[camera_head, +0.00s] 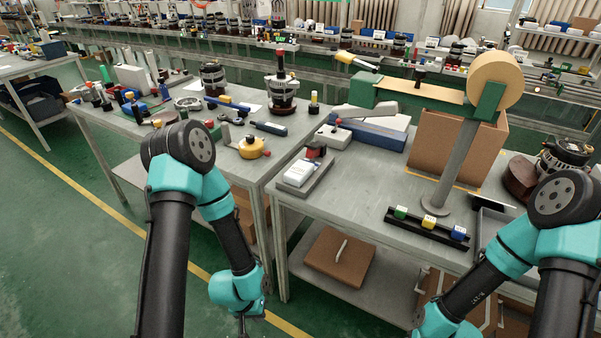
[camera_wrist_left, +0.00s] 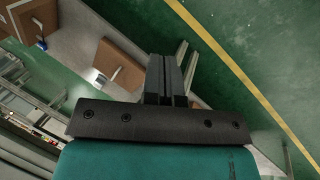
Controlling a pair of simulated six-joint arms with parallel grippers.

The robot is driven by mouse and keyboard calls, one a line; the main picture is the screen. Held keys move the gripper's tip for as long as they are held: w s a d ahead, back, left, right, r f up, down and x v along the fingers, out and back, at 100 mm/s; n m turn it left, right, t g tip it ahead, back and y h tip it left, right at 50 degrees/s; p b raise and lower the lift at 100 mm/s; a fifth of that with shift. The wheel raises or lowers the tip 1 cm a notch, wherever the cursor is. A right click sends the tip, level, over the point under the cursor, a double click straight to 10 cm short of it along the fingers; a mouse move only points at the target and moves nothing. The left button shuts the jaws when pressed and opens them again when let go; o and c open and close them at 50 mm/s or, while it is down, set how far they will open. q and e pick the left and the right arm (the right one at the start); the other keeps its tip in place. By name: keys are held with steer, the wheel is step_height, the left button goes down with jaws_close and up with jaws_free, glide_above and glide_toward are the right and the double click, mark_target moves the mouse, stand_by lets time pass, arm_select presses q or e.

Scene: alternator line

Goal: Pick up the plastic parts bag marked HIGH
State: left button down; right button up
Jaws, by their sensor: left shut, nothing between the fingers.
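I cannot pick out a bag marked HIGH; no such marking is legible in either view. A small white item (camera_head: 298,172) lies on a grey tray on the right bench, but I cannot tell whether it is a bag. My left gripper (camera_head: 243,318) hangs low over the floor in front of the benches, partly cut off by the bottom edge. In the left wrist view its fingers (camera_wrist_left: 167,78) are together with nothing between them. My right arm comes in from the right, and its gripper is below the picture.
A black rack (camera_head: 425,231) of green, yellow and blue blocks stands on the right bench near a tape-roll stand (camera_head: 454,165). The left bench (camera_head: 180,133) holds tools and alternator parts. A brown box (camera_head: 339,259) sits on the lower shelf. The green floor at left is clear.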

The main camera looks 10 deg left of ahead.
stand_by(0.3)
arm_select(q)
jaws_free()
stand_by(0.9)
